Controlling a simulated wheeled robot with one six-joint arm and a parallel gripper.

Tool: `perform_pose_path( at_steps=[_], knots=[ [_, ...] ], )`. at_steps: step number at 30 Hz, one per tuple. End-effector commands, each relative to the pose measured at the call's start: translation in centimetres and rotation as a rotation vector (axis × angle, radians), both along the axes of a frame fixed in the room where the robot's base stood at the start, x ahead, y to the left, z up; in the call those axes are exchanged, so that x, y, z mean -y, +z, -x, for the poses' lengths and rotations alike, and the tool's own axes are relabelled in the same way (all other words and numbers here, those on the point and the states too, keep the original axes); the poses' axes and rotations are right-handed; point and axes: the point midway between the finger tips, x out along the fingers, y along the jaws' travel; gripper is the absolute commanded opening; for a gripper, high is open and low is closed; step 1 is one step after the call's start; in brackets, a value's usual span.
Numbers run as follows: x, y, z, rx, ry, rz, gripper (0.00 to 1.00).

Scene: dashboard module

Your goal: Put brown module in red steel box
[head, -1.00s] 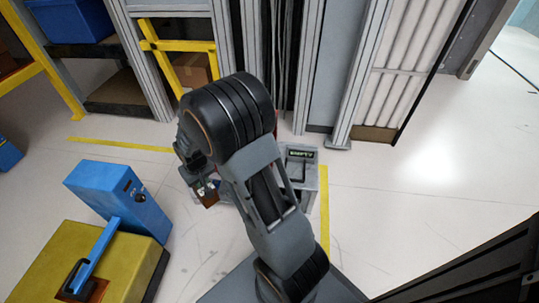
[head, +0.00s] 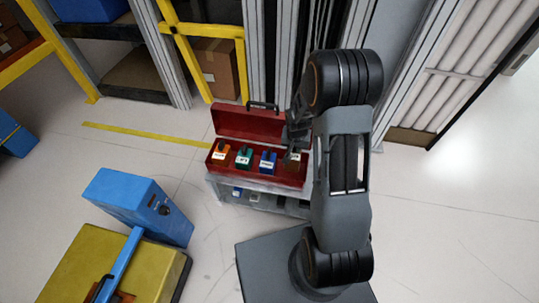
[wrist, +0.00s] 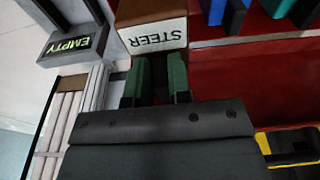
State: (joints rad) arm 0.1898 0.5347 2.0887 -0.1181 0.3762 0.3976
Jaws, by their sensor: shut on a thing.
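The brown module (wrist: 152,30), with a white label reading STEER, is between the green fingertips of my gripper (wrist: 156,78) in the wrist view. My gripper is shut on it. In the head view my gripper (head: 297,140) is at the right end of the open red steel box (head: 285,177), and the brown module (head: 291,158) shows just below it. The module lines up with the other modules in the box. I cannot tell whether it rests on the box floor or hangs above it. My arm hides the box's right end.
Orange (head: 221,150), green (head: 244,156) and blue (head: 267,160) modules stand in the box, left of the brown one. The box's lid (head: 245,121) stands open behind. A grey cart (head: 222,190) carries the box. A blue case (head: 140,200) stands at left.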

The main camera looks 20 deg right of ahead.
Motion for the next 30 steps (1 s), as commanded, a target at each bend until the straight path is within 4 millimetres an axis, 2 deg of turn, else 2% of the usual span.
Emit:
perform_pose_path(
  at_steps=[1,3,7,16,24,30],
  knots=[
    [0.3,-1.4,0.1,-0.003,-0.012,0.0,0.0],
    [0.5,-2.7,0.2,-0.003,-0.023,-0.001,0.0],
    [0.9,-4.5,0.2,0.0,-0.033,-0.001,0.0],
    [1.2,-6.1,0.3,0.0,-0.038,-0.001,0.0],
    [1.1,-9.2,0.2,0.0,-0.035,0.0,0.0],
    [1.0,-9.1,0.2,0.001,-0.033,0.0,0.0]
  ],
)
